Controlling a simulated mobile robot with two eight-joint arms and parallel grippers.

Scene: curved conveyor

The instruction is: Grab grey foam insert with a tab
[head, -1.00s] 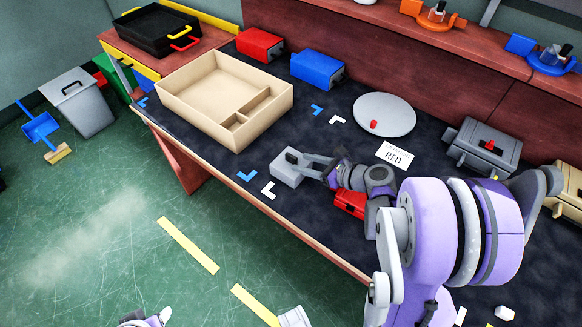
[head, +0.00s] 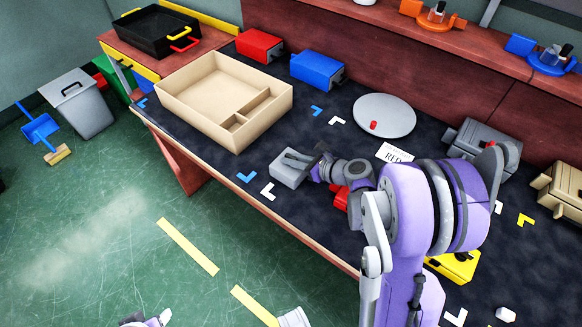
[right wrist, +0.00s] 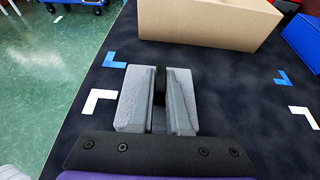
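The grey foam insert (head: 286,175) is a light grey block lying on the dark worktop near its front edge. Its black tab (right wrist: 160,84) stands up from the block in the right wrist view. My right gripper (head: 299,158) is over the insert, with one finger on each side of the tab. In the right wrist view the fingers (right wrist: 160,97) lie close against the tab with no clear gap, so they look shut on it. The insert appears to rest on the worktop. My left gripper does not show; only a bit of my left arm is at the bottom edge.
An open beige box (head: 197,102) with compartments stands left of the insert. White and blue corner marks (head: 268,191) lie nearby. A round grey plate (head: 384,116), a blue block (head: 317,70) and a red block (head: 259,46) lie farther back. A red object (head: 341,197) is beside my right arm.

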